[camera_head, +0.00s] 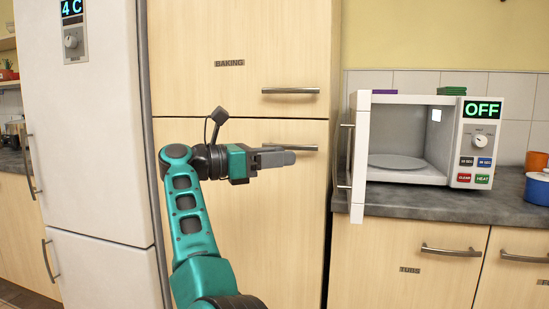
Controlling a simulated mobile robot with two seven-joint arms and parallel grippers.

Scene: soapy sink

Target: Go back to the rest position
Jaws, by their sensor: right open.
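My right gripper (285,158) is at the end of the teal arm in the middle of the view. It points to the right, in front of the lower tall cupboard door, and its grey fingers overlap the left part of that door's handle (308,148) in the picture. The jaws are seen from the side, and nothing shows between them. Whether the fingers touch the handle cannot be told. My left gripper is not in view.
A microwave (484,160) stands on the counter (450,205) at right, its door (359,160) open toward me and its inside empty apart from a plate. An orange cup (537,161) and blue pot (538,190) stand farther right. A white fridge (90,140) stands at left.

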